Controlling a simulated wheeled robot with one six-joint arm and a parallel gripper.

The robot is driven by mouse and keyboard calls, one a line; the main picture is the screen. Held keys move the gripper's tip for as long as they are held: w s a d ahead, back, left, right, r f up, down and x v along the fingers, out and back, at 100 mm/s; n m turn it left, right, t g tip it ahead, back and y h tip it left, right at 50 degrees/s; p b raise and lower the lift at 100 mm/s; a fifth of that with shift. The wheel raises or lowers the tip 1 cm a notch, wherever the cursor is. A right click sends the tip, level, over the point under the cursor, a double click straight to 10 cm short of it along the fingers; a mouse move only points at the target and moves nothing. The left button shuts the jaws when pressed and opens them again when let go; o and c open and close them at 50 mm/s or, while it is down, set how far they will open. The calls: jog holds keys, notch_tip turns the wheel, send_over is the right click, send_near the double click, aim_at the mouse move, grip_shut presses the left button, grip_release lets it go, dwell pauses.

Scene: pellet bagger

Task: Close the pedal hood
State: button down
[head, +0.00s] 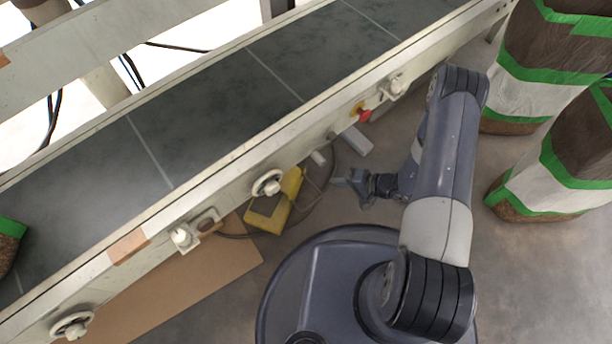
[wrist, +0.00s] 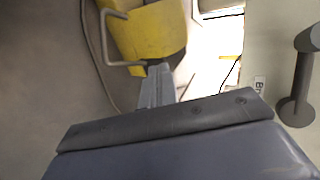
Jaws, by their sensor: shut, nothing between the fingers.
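The yellow foot pedal (head: 262,222) lies on the floor below the conveyor's near side, left of my gripper. Its dark pad shows uncovered. The yellow hood (head: 292,183) stands raised at the pedal's upper right side. In the wrist view the yellow hood (wrist: 158,30) fills the top middle, with a grey bar handle (wrist: 106,35) along its left. My gripper (head: 341,181) is low over the floor, to the right of the hood, with a gap between them in the head view. In the wrist view its shut fingers (wrist: 157,72) point toward the hood's lower edge; contact cannot be told.
The conveyor (head: 215,100) runs diagonally above the pedal, with knobs and a red button (head: 363,114) along its near rail. A cable curves around the pedal. A cardboard sheet (head: 180,280) lies at lower left. Filled bags (head: 550,160) stand at right.

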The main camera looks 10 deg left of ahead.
jog(key=a+r+b+x, duration=0.1)
jog(key=b+x, duration=0.3)
jog(key=x, duration=0.9)
jog(key=shift+w+r+b, duration=0.15)
jog(key=shift+r+b, duration=0.15)
jog(key=shift+a, duration=0.1)
